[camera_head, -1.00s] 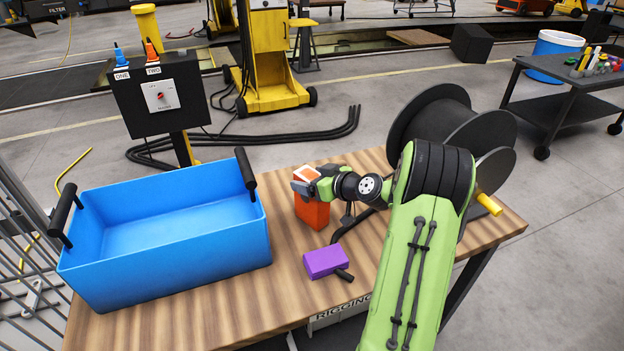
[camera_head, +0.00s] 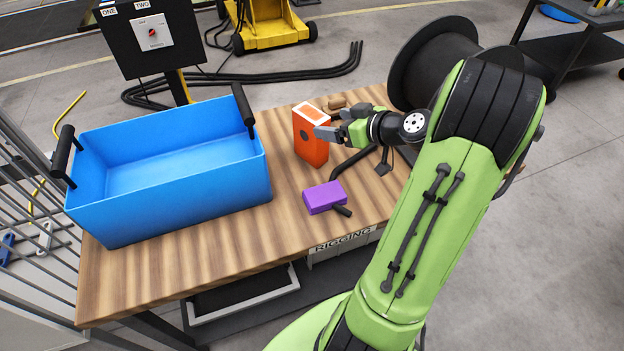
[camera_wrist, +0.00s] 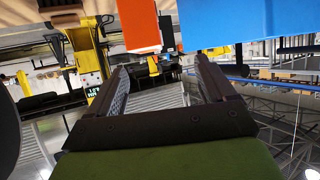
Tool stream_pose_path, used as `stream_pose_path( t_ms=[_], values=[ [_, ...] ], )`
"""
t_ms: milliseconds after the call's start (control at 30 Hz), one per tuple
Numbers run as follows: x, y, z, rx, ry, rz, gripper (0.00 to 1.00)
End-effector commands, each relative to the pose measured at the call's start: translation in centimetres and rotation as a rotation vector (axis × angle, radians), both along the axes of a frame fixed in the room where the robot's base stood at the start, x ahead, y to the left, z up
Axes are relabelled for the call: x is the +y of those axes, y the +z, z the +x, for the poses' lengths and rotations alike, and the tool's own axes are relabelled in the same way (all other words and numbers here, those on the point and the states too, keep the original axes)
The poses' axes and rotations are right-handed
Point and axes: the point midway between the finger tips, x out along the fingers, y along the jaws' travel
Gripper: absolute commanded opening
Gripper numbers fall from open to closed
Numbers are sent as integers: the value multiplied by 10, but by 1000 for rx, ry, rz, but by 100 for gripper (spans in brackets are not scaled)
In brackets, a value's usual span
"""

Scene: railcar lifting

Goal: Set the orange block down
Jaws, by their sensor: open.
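The orange block (camera_head: 312,138) stands upright on the wooden table, to the right of the blue bin. It has a white-edged top and a dark round spot on its front face. My gripper (camera_head: 328,122) is open just right of the block, its fingers pointing left towards it. In the head view, I cannot tell whether a finger touches the block. In the wrist view, the orange block (camera_wrist: 138,22) shows at the top, beyond the tips of my open gripper (camera_wrist: 160,70), with nothing between the fingers.
The blue bin (camera_head: 170,200) with black handles fills the table's left side. A purple block (camera_head: 324,197) with a black handle lies in front of the orange block. A black spool (camera_head: 430,75) stands behind my arm. The table's front left (camera_head: 150,275) is clear.

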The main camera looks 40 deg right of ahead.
Motion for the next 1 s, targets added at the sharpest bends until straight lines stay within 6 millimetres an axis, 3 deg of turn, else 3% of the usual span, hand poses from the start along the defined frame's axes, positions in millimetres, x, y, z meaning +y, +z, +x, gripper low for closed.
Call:
stream_pose_path(
  t_ms=[67,167,300,400,500,600,700,1000],
  values=[
    [49,10,8,93,81,-21,83],
    [121,19,-4,272,149,-55,83],
    [198,33,-56,481,126,-118,83],
    [229,43,-111,568,38,-138,83],
    [238,47,-159,607,-62,-117,83],
    [237,46,-188,623,-132,-82,83],
    [236,45,-198,630,-163,-62,83],
    [235,53,-197,631,-167,-62,83]
  ],
)
